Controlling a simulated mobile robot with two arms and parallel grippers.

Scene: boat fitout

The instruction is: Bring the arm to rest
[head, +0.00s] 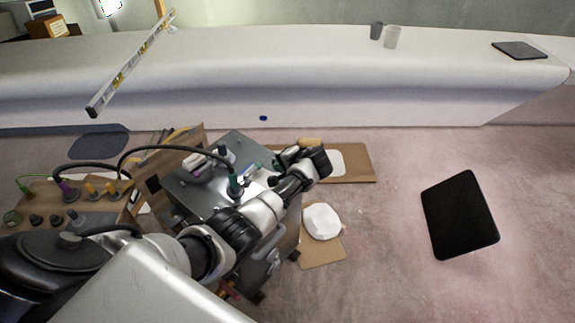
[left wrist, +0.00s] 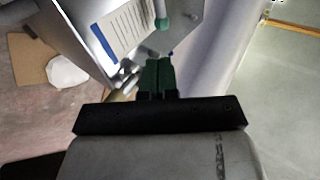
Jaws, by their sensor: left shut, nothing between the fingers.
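My left arm comes in from the lower left of the head view and reaches over a metal box (head: 205,190), its wrist bent near the box's right side. In the left wrist view the green fingers of my left gripper (left wrist: 158,70) are together, with nothing between them. A metal box face with a white, blue-edged label (left wrist: 122,35) shows beyond the fingertips; contact cannot be told. In the head view the fingertips are hard to make out. My right gripper is not in view.
A long white ledge (head: 300,75) runs across the back, with two cups (head: 392,37) and a spirit level (head: 130,62). A black panel (head: 460,214) lies on the floor at right. A white object (head: 322,221) lies on cardboard beside the box. Floor between them is clear.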

